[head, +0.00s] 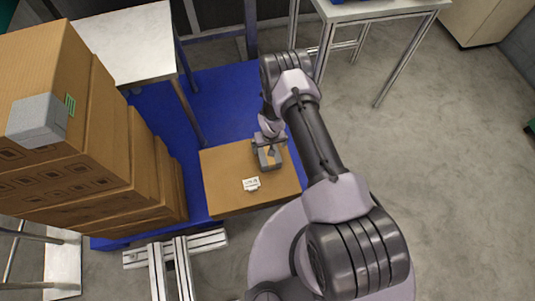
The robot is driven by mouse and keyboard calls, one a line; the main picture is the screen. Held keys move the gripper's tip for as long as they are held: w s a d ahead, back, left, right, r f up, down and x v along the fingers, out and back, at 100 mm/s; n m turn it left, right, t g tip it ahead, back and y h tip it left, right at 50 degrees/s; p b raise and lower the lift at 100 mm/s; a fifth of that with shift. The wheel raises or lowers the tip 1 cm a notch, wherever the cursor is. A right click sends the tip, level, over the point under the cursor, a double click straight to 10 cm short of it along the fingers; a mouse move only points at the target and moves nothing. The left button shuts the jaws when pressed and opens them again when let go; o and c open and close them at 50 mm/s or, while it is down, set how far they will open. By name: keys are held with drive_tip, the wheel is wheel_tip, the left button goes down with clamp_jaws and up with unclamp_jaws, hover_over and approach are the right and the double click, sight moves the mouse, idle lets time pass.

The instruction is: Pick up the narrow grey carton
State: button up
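The brown box stack (110,130) stands tall at the left. A small white item or label (251,184) is on the low box. A blue platform (215,95) lies beneath. White tables (125,40) stand behind. Metal profiles (175,250) lie in front. The floor at right is clear.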

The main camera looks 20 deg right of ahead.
sight(267, 149)
drive_tip(key=f+b, duration=0.1)
drive_tip(key=f, duration=0.2)
drive_tip(key=w+f+b, duration=0.1)
drive_tip(key=shift+a+f+b, duration=0.2)
drive_tip(key=shift+f+b, duration=0.1)
drive_tip(key=shift+f, duration=0.05)
drive_tip(key=shift+s+r, duration=0.1)
drive_tip(key=shift+r, duration=0.1)
drive_tip(key=shift+c, duration=0.2)
drive_tip(key=c, duration=1.7)
